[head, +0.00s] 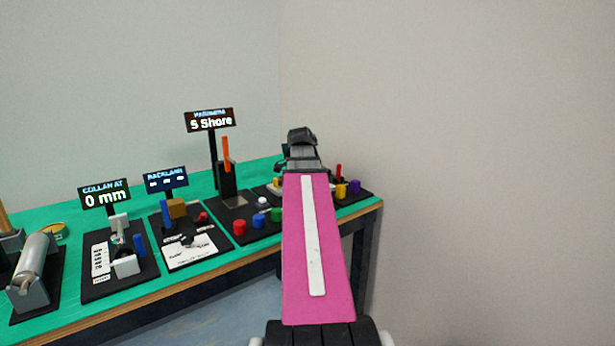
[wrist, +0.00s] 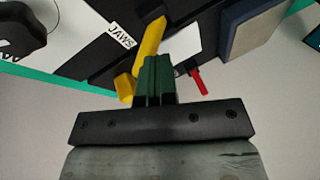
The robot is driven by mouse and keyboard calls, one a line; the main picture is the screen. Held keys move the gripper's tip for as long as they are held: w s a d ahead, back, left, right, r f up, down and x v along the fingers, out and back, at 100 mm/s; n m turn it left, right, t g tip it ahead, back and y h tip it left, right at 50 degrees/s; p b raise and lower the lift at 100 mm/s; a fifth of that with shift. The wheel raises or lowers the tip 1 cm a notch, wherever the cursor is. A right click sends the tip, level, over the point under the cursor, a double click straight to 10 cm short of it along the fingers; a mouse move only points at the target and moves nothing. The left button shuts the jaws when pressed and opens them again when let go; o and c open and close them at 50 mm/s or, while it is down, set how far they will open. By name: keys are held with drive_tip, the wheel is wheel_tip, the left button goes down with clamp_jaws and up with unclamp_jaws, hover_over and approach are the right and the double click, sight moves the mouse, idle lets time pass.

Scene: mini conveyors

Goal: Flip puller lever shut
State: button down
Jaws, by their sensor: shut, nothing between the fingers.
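In the wrist view a yellow bar (wrist: 151,40) slants up past the tips of my gripper (wrist: 158,62), beside a label reading "JAWS". It looks like a lever, but I cannot be sure it is the puller's. A shorter yellow piece (wrist: 125,88) lies to its left. My gripper's dark green fingers are shut together and empty. They overlap the bar's lower end in the picture; I cannot tell whether they touch it. In the head view my arm hides the fingertips and much of the station behind them.
A red pin (wrist: 199,82) and a blue-grey block (wrist: 250,40) are right of the fingers. The green table (head: 150,208) carries several stations to the left, including an orange upright lever (head: 225,153). A plain wall (head: 470,150) is at the right.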

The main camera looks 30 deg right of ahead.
drive_tip(key=shift+w+f, duration=0.1)
drive_tip(key=shift+w, duration=0.05)
drive_tip(key=shift+w+f, duration=0.3)
drive_tip(key=shift+w, duration=0.25)
idle(0.4)
